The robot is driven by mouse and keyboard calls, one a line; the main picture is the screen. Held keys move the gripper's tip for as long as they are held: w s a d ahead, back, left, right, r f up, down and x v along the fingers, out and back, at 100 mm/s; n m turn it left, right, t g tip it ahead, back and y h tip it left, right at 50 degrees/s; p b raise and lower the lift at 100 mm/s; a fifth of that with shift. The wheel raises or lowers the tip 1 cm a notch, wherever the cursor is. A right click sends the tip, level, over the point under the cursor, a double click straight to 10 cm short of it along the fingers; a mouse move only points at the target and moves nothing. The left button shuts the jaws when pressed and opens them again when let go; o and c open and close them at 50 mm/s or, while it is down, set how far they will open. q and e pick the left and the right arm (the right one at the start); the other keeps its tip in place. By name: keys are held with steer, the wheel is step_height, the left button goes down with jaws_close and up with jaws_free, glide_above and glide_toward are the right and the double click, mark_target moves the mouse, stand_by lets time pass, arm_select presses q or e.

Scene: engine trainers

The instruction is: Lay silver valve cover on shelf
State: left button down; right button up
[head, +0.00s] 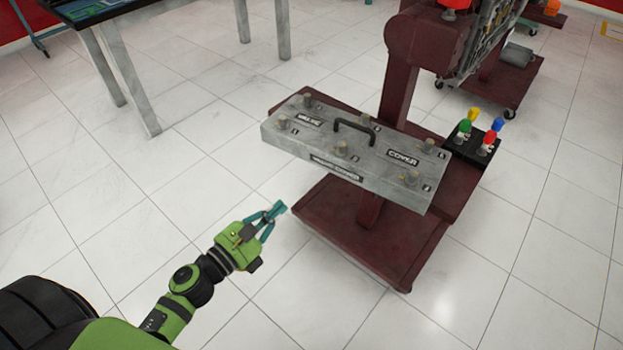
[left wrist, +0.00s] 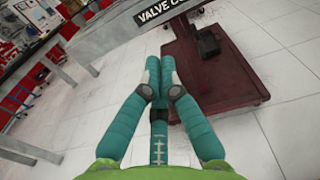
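The silver valve cover (head: 300,140) is a long grey slab with a black handle, several bolts and "VALVE COVER" labels. It lies flat across a dark red wheeled stand (head: 330,222), on a dark red shelf (head: 465,180) whose edge shows around it; the contact beneath is hidden. Part of the cover (left wrist: 112,30) shows at the top of the left wrist view. My left gripper (head: 274,210) is in front of the cover's left part, apart from it. Its teal fingers (left wrist: 160,65) are together with nothing visible between them. My right gripper is out of view.
A black block with coloured-capped items (head: 477,138) sits right of the cover. The stand's post (head: 400,85) rises behind it. A table (head: 105,12) stands at the back left, another red stand (head: 500,75) at the back right. White tiled floor is clear around my left gripper.

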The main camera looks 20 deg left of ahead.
arm_select(q)
steer(key=p, duration=0.1)
glide_toward(326, 166)
steer(key=p+x, duration=0.1)
steer(key=x, duration=0.5)
steer(key=shift+r, duration=0.15)
steer(key=shift+w+d, duration=0.2)
steer(key=shift+w, duration=0.4)
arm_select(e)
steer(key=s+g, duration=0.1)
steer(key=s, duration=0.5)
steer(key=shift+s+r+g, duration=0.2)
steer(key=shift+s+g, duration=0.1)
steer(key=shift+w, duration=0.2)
